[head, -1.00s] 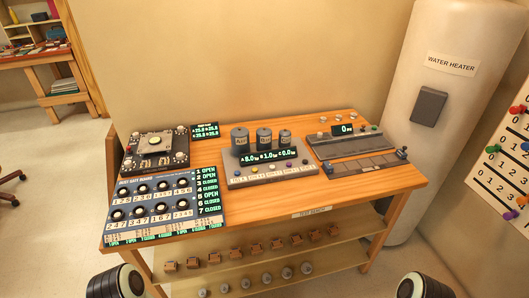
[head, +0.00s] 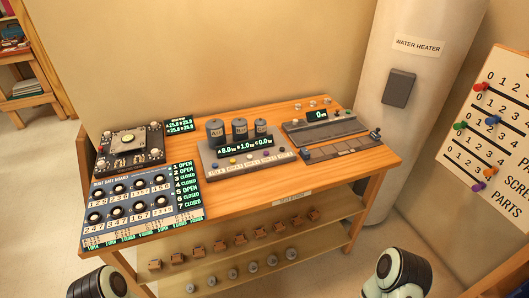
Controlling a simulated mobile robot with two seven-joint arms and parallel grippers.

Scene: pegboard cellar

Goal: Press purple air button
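A workbench (head: 240,203) stands in front of me. On its right part is a grey track-like device (head: 325,130) with a small display reading 0 and small coloured buttons along its top. At the middle is a grey console (head: 246,167) with three dark cylinders (head: 240,129), a green readout and a row of small coloured buttons. The buttons are too small to tell surely which is the purple air button; no label for it is readable. Only rounded black-and-grey parts of my arms show at the bottom corners, apart from the bench. Neither gripper's fingers are in view.
A dial board (head: 142,210) and a dark square device (head: 130,146) fill the bench's left part. A lower shelf (head: 240,262) holds several small blocks and knobs. A water heater (head: 411,110) stands behind right. A pegboard (head: 500,135) with coloured knobs hangs at right.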

